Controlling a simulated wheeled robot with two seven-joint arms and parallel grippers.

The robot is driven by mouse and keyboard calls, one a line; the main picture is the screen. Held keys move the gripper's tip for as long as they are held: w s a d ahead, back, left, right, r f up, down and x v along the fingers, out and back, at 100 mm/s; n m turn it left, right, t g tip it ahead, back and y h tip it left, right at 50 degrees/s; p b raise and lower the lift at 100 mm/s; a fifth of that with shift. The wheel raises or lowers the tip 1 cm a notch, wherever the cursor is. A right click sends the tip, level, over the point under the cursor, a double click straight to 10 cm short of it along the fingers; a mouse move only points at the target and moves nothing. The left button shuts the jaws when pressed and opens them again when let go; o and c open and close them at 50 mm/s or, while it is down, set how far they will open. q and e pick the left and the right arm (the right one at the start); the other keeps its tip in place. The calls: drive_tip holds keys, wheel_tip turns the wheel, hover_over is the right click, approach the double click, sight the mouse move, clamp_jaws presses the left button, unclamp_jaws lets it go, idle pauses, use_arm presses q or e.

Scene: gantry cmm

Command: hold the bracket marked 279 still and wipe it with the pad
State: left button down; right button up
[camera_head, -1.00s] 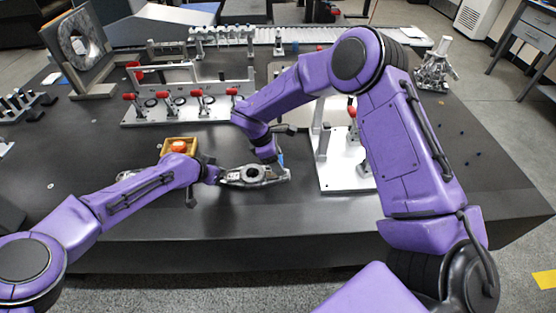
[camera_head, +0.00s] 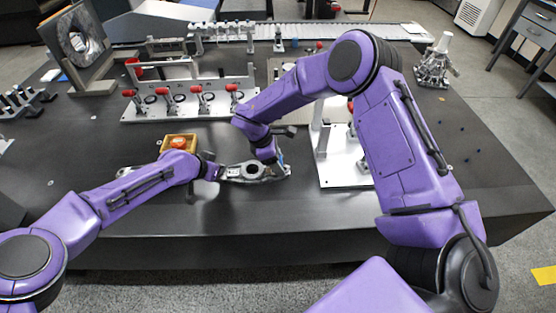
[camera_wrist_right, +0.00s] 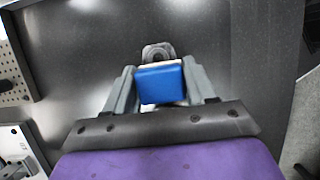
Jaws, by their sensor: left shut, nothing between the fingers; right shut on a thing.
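A grey metal bracket (camera_head: 252,170) with a round hole lies on the dark table in the head view; no number can be read on it. My left gripper (camera_head: 216,172) is shut and empty at the bracket's left end; I cannot tell whether they touch. My right gripper (camera_head: 280,160) is shut on a blue pad at the bracket's right end. In the right wrist view the blue pad (camera_wrist_right: 161,84) sits between the fingers, and an end of the bracket (camera_wrist_right: 158,51) shows just beyond it. Contact between pad and bracket is hidden.
A wooden box (camera_head: 165,143) with an orange-red thing stands behind my left wrist. Another grey part (camera_head: 125,172) is partly hidden by my left forearm. A fixture with red-handled clamps (camera_head: 190,112) stands behind, and a white fixture plate (camera_head: 341,172) is at right. The front table strip is clear.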

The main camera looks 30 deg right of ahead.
drive_tip(key=shift+f, duration=0.55)
idle(0.9)
drive_tip(key=shift+s+a, duration=0.1)
drive_tip(key=shift+s, duration=0.05)
drive_tip(key=shift+s+a, duration=0.4)
drive_tip(key=shift+s, duration=0.3)
drive_tip(key=shift+w+d, duration=0.55)
drive_tip(key=shift+w, duration=0.3)
drive_tip(key=shift+w, duration=0.1)
drive_tip(key=shift+w+d, duration=0.4)
drive_tip(key=shift+w, duration=0.25)
drive_tip(key=shift+s+a, duration=0.45)
drive_tip(key=shift+s, duration=0.35)
